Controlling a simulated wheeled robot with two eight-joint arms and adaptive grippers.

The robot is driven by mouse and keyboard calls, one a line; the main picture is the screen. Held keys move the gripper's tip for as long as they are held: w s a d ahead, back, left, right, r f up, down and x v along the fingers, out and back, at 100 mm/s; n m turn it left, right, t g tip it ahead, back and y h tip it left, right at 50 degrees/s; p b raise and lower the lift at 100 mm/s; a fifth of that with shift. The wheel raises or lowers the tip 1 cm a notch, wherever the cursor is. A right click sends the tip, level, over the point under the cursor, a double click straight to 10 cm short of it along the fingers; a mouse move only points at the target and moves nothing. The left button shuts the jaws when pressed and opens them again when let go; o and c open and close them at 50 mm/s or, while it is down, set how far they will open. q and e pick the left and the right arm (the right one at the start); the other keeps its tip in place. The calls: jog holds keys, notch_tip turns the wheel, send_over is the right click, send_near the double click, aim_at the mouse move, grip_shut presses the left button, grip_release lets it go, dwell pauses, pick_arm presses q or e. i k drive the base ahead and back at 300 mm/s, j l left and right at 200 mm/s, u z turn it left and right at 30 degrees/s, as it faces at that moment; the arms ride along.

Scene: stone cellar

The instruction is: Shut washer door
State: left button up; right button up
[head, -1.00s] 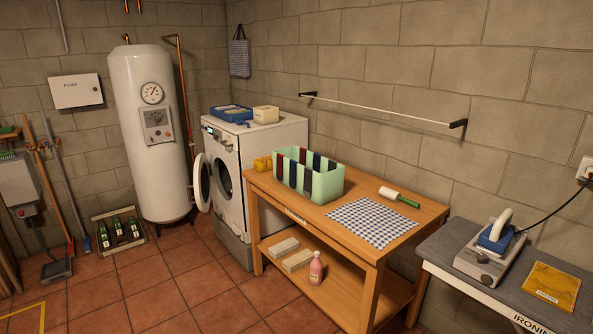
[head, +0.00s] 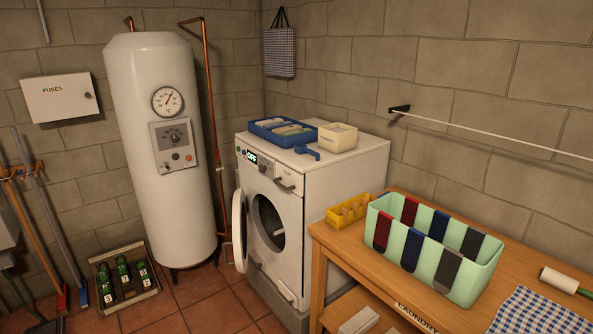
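The white washer (head: 332,190) stands against the back wall, between the boiler and the wooden table. Its round door (head: 239,231) is open, swung out to the left on its left side, and I see it nearly edge-on. The dark drum opening (head: 267,222) is uncovered; a light shape shows inside, too dim to name. A small display on the washer's panel (head: 251,156) reads "OFF". Neither of my grippers is in view.
The white boiler (head: 165,120) stands close left of the open door. The wooden table (head: 338,240), with a mint basket (head: 478,279) and yellow box (head: 340,217), borders the washer's right. A bottle crate (head: 103,299) is on the floor at left. Tiled floor (head: 205,300) before the washer is clear.

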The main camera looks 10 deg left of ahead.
aim_at(239, 210)
jog(key=i+j, duration=0.1)
jog(key=j, duration=0.3)
jog(key=i+j, duration=0.15)
jog(key=j, duration=0.25)
jog(key=i+j, duration=0.1)
jog(key=j, duration=0.3)
jog(key=i+j, duration=0.1)
jog(key=j, duration=0.3)
jog(key=i+j, duration=0.1)
jog(key=j, duration=0.3)
jog(key=i+j, duration=0.15)
jog(key=j, duration=0.25)
jog(key=i+j+u, duration=0.25)
jog(key=i+j, duration=0.25)
jog(key=i, duration=0.05)
